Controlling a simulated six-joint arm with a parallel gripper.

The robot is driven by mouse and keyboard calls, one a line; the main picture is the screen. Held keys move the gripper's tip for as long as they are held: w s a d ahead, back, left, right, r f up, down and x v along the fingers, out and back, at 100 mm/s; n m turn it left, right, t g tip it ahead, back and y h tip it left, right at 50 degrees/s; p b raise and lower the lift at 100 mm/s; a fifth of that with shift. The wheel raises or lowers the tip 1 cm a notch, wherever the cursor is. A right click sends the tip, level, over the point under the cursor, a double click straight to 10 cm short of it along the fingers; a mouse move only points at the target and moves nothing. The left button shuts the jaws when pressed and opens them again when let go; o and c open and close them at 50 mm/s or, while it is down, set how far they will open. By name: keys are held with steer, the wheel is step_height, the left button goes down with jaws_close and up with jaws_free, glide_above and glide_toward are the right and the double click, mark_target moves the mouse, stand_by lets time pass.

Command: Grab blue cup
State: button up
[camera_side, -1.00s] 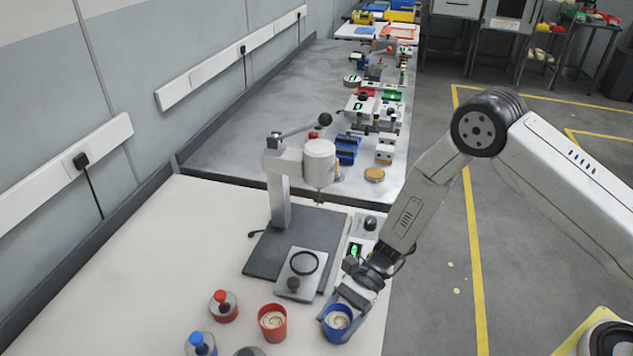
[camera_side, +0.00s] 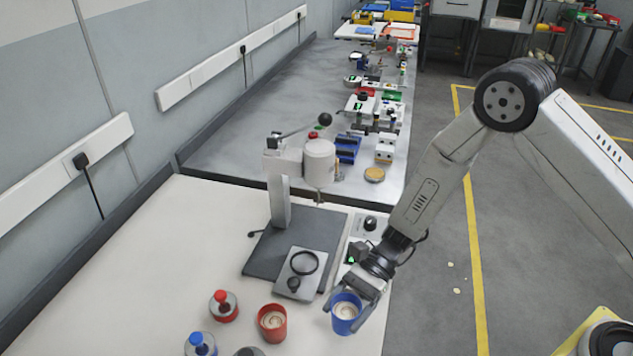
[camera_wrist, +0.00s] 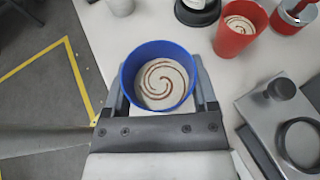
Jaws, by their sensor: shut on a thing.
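The blue cup (camera_side: 345,315) has a pale filling with a brown swirl. It is upright near the right front edge of the white table in the side view. My gripper (camera_side: 352,300) is shut on it, with a finger on either side. In the wrist view the blue cup (camera_wrist: 160,80) sits between the two fingers of my gripper (camera_wrist: 158,100). The side view suggests it is a little off the table, but its underside is hidden.
A red cup (camera_side: 272,323) stands to the left of the blue one. A red-capped bottle (camera_side: 224,306) and a blue-capped bottle (camera_side: 200,344) stand further left. A press with a dark base (camera_side: 262,262) stands behind. The white table (camera_side: 130,270) is clear at left.

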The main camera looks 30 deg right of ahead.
steer(key=s+d+r, duration=0.6)
steer(key=s+r, duration=0.2)
steer(key=s, duration=0.3)
steer(key=shift+r, duration=0.2)
stand_by(0.4)
